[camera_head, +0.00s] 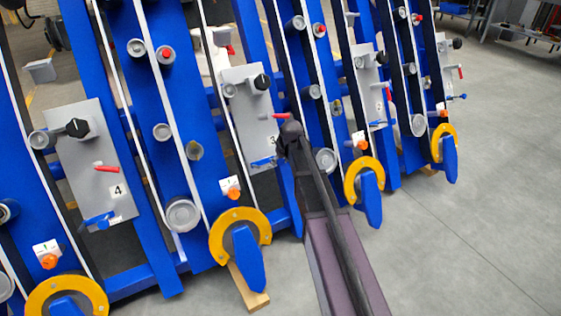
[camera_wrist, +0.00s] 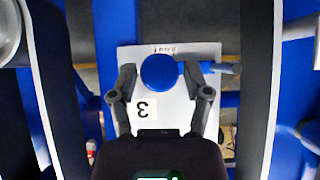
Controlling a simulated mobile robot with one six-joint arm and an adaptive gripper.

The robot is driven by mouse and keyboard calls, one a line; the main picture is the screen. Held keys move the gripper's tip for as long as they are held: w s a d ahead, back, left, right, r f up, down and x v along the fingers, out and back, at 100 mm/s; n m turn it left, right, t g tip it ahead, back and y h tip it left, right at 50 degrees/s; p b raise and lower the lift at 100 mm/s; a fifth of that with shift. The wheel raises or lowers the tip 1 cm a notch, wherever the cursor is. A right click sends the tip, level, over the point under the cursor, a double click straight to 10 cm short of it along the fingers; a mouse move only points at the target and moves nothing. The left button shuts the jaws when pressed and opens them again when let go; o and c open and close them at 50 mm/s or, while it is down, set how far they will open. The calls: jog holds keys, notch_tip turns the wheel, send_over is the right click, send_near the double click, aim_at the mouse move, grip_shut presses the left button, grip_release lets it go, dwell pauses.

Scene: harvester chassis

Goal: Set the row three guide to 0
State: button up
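The row three plate (camera_head: 250,112) is a light grey panel with a black knob (camera_head: 262,81), a red lever (camera_head: 281,115) and a blue handle (camera_head: 262,162) low on it. In the wrist view the plate (camera_wrist: 176,112) shows an upside-down 3. The blue handle's round end (camera_wrist: 158,72) lies between my fingertips, with its bar running right past the right finger. My gripper (camera_wrist: 160,75) is open, with a gap visible on both sides of the round end. In the head view my dark gripper (camera_head: 287,138) is by the plate's lower right edge. I cannot tell which part is the guide.
The row four plate (camera_head: 92,160) stands to the left; similar plates stand to the right. Below row three are a white block with an orange knob (camera_head: 231,188) and a yellow ring (camera_head: 222,233). Blue beams flank the plate. Grey floor (camera_head: 460,220) is clear at right.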

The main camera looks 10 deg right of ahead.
grip_shut()
jog(key=shift+w+d, duration=0.25)
jog(key=shift+d, duration=0.5)
jog(key=o, duration=0.5)
grip_release()
jog(key=shift+o, duration=0.2)
jog(key=shift+a, duration=0.15)
jog(key=shift+s+a, duration=0.35)
jog(key=shift+a, duration=0.35)
jog(key=s+r+g+p, duration=0.1)
jog(key=s+r+p, duration=0.6)
jog(key=r+p, duration=0.6)
jog(key=s+r+m+p, duration=0.1)
jog(key=s+r+p, duration=0.7)
jog(key=r+p, duration=0.5)
jog(key=shift+s+d+r+m+g+h+p, duration=0.15)
jog(key=shift+s+d+m+g+h+p, duration=0.2)
jog(key=shift+p, duration=0.25)
